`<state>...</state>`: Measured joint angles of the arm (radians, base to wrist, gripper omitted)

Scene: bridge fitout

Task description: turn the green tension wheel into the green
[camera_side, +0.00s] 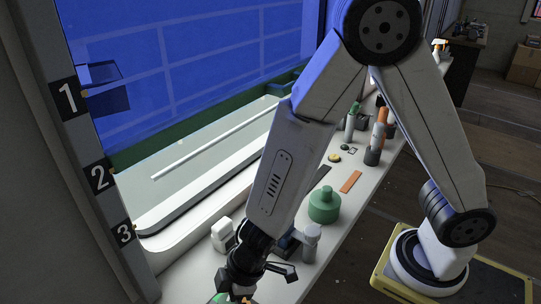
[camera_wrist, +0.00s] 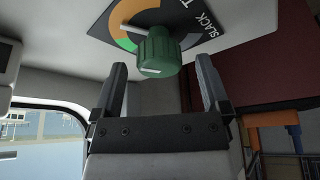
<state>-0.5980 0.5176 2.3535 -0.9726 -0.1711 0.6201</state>
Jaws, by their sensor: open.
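The green tension wheel (camera_wrist: 158,55) is a ribbed knob on a dark dial plate (camera_wrist: 200,22) in the wrist view. The plate has an orange and a green arc, and the word SLACK shows at its right. A white pointer (camera_wrist: 134,30) reaches left from the wheel toward the orange part of the arc, above the green part. My gripper (camera_wrist: 161,66) is open, its two fingers apart on either side of the wheel's near end. No grip on it shows. In the side view my gripper (camera_side: 245,283) is at the bottom edge, and the dial is mostly cut off.
A window (camera_side: 190,60) with numbered frame marks stands behind. In the wrist view a dark red panel (camera_wrist: 245,75) is right of the fingers.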

